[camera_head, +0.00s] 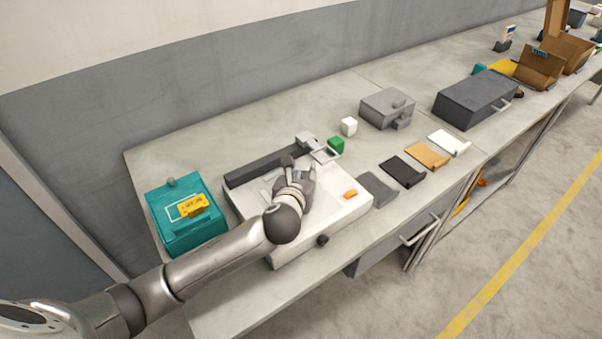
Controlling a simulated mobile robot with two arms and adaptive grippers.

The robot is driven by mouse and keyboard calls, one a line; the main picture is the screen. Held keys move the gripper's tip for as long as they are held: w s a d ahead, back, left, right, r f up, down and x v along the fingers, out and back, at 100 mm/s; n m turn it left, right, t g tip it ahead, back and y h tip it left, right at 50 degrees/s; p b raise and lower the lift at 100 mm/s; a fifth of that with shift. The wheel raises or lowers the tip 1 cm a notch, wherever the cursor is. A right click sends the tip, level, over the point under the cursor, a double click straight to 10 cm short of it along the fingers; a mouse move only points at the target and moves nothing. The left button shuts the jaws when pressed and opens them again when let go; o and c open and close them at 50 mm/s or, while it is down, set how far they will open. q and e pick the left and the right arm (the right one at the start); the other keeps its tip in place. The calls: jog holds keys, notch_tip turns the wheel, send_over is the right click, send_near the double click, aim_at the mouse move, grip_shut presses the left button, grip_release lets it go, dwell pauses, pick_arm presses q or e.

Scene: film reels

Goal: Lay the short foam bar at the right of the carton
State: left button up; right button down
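An open brown carton (537,72) stands far along the bench at the upper right. I cannot pick out a short foam bar for certain. A long dark bar (262,164) lies along the back of a white flat-topped unit (345,207), and a small orange block (350,194) is on that unit's top. My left gripper (298,166) is over the white unit, close to the dark bar's right end. My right gripper is not in view.
A teal box (187,236) with a yellow tag stands left of the white unit. A green block (336,145), a white cube (349,126), a grey box (387,108) and a dark case (474,99) stand to its right. Flat pads lie along the front edge.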

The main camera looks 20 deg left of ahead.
pick_arm(q)
jog(key=o, duration=0.4)
jog(key=shift+o, duration=0.2)
jog(key=shift+r, duration=0.15)
